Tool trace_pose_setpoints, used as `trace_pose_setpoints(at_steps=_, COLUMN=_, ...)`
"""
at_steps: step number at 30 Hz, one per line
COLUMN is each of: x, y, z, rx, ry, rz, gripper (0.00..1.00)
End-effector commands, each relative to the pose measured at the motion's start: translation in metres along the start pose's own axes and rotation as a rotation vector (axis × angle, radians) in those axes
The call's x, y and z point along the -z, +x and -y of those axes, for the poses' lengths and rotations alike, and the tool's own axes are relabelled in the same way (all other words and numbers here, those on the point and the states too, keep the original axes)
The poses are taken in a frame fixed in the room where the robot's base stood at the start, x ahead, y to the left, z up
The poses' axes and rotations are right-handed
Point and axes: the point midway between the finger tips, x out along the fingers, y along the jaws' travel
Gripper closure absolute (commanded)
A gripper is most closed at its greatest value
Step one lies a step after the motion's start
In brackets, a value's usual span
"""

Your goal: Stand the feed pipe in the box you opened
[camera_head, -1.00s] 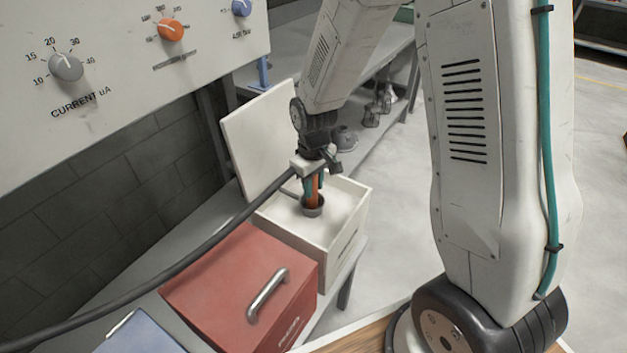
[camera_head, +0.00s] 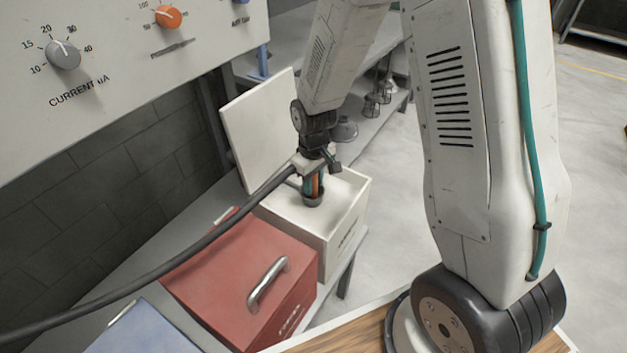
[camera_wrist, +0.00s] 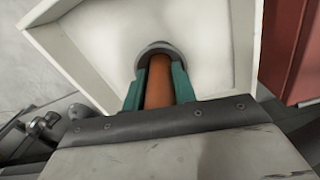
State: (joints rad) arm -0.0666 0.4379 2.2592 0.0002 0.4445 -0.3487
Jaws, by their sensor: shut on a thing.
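The feed pipe (camera_head: 316,187) is orange and upright. My gripper (camera_head: 314,185), with green fingers, is shut on it inside the open white box (camera_head: 349,226). The box's lid (camera_head: 257,132) stands raised at its back left. The pipe's lower end is at a grey round cup (camera_head: 313,200) on the box's floor. In the wrist view the pipe (camera_wrist: 159,84) lies between the two fingers and the cup's rim (camera_wrist: 152,48) shows around its far end. How deep the pipe's end sits is hidden.
A closed red box (camera_head: 228,274) with a metal handle stands beside the white box, and a blue box (camera_head: 142,329) is nearer. A dark hose (camera_head: 170,257) runs across the red box to my gripper. A control panel (camera_head: 110,70) hangs at upper left.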

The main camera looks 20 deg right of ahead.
Motion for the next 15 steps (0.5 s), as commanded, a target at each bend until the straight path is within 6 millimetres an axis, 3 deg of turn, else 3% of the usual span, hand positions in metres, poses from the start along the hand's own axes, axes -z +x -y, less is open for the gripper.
trace_pose_setpoints(at_steps=1, x=0.000, y=0.000, z=0.000, rx=0.000, ry=0.000, rz=0.000, gripper=0.65)
trace_pose_setpoints(at_steps=3, x=0.000, y=0.000, z=0.000, rx=0.000, ry=0.000, rz=0.000, gripper=0.47)
trace_pose_setpoints(at_steps=11, x=0.000, y=-0.001, z=0.000, rx=0.000, ry=0.000, rz=0.000, gripper=0.47)
trace_pose_setpoints(at_steps=15, x=0.001, y=-0.012, z=0.000, rx=-0.001, ry=0.000, rz=-0.004, gripper=0.47)
